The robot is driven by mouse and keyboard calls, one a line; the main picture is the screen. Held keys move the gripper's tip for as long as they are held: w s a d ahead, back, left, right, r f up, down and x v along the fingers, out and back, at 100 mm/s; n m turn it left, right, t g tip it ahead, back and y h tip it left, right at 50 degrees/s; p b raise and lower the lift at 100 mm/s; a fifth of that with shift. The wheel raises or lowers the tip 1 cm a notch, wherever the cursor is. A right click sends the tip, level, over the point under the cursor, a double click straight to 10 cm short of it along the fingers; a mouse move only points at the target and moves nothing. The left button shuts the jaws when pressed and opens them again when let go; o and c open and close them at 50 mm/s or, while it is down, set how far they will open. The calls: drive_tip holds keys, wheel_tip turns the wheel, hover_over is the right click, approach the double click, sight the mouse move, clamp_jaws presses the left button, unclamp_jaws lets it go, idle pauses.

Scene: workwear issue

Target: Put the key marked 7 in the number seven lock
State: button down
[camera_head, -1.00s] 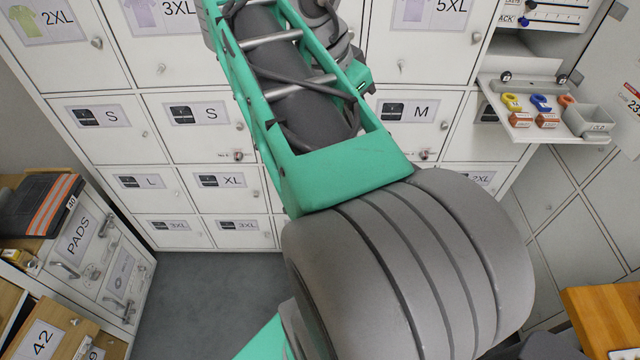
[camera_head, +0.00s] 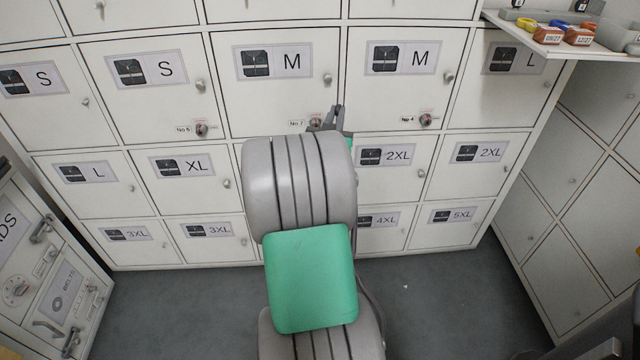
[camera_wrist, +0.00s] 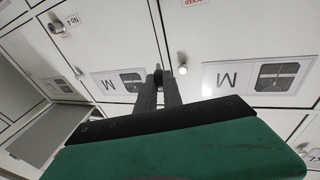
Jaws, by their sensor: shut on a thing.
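My gripper (camera_head: 336,116) reaches up in front of the lockers, just right of the number seven lock (camera_head: 316,122). This lock sits at the lower right of the left M door, beside a "No 7" tag (camera_head: 297,123). In the wrist view, which is upside down, my gripper (camera_wrist: 159,78) is shut, with a small dark end showing between its fingertips. I take it to be the key; it is mostly hidden and its mark cannot be read. Whether it touches the lock cannot be told.
The number four lock (camera_head: 426,120) is on the right M door, and another lock (camera_head: 201,130) is on the S door to the left. A door knob (camera_wrist: 183,70) shows beside my fingertips in the wrist view. A shelf (camera_head: 545,38) with small coloured items juts out at upper right.

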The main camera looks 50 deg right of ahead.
drive_tip(key=a+f+n+t+y+b, duration=0.1)
drive_tip(key=a+f+n+t+b, duration=0.15)
drive_tip(key=f, duration=0.35)
drive_tip(key=a+f+n+t+b, duration=0.1)
drive_tip(key=a+f+t+b, duration=0.25)
drive_tip(key=f, duration=0.25)
drive_tip(key=p, duration=0.5)
approach(316, 124)
drive_tip(key=shift+w+d+r+t, duration=0.3)
drive_tip(key=shift+w+d+r, duration=0.45)
drive_tip(key=shift+d+r, duration=0.25)
drive_tip(key=shift+f, duration=0.2)
drive_tip(key=shift+w+d+p, duration=0.9)
drive_tip(key=shift+d+p, duration=0.15)
drive_tip(key=shift+p, duration=0.75)
idle(3.0)
